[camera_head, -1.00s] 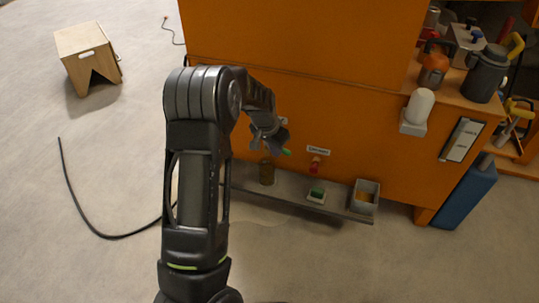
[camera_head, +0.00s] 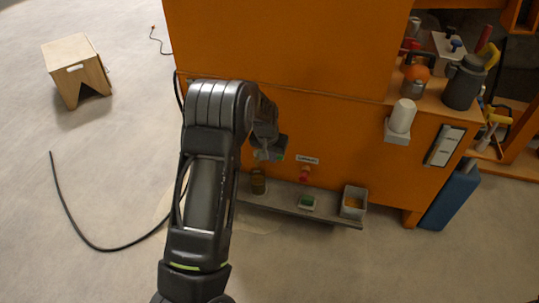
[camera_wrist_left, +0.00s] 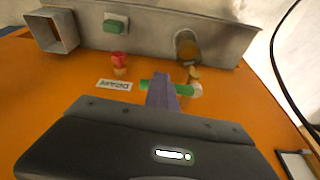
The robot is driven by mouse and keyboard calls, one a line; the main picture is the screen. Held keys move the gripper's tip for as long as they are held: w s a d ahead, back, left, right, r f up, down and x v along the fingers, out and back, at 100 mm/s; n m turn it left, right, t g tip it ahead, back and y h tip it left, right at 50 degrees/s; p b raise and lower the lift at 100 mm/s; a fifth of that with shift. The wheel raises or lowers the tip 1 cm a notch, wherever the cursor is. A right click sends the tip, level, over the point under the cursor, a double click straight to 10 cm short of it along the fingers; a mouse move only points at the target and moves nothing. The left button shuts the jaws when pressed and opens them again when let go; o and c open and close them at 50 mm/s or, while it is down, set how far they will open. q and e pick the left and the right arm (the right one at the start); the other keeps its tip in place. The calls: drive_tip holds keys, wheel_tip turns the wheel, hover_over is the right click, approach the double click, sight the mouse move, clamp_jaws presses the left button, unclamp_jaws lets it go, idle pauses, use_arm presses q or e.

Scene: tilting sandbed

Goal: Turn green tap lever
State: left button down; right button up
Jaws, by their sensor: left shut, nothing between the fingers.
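The green tap lever (camera_wrist_left: 150,85) shows in the left wrist view as a short bar with a pale round end (camera_wrist_left: 195,90). Its brass-coloured spout (camera_wrist_left: 193,73) is beside that end. My left gripper (camera_wrist_left: 163,90) is shut and empty, with its fingertips at the lever and covering its middle; I cannot tell whether they touch it. In the head view the left gripper (camera_head: 268,153) is close to the orange panel (camera_head: 330,115), and the lever is mostly hidden by it. My right gripper is not in view.
A red tap (camera_head: 304,174) is to the right, under a small white label (camera_head: 307,160). A black cable (camera_head: 75,225) lies on the floor.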

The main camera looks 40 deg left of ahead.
use_arm(q)
drive_tip(key=shift+s+f, duration=0.1)
drive_tip(key=shift+s+a, duration=0.35)
drive_tip(key=shift+s, duration=0.25)
idle(0.4)
